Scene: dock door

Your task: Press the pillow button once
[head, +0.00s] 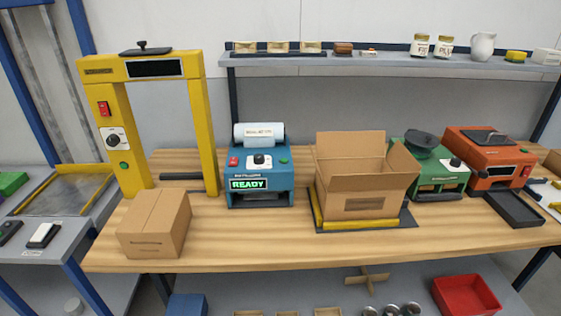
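A blue machine (262,185) stands on the wooden table, with a pale roll (259,134) on top. Its display (249,184) reads "READY" in green. Its front panel has a red switch (233,161), a white and black dial (259,161) and a small green button (283,160). The panel labels are too small to read, so I cannot tell which control is the pillow button. Neither of my grippers is in view.
A closed carton (155,224) stands front left, beside a yellow frame (205,120). An open carton (365,195) stands on a dark, yellow-edged base right of the blue machine. Green (442,180) and orange (492,160) machines stand further right. The table front before the blue machine is clear.

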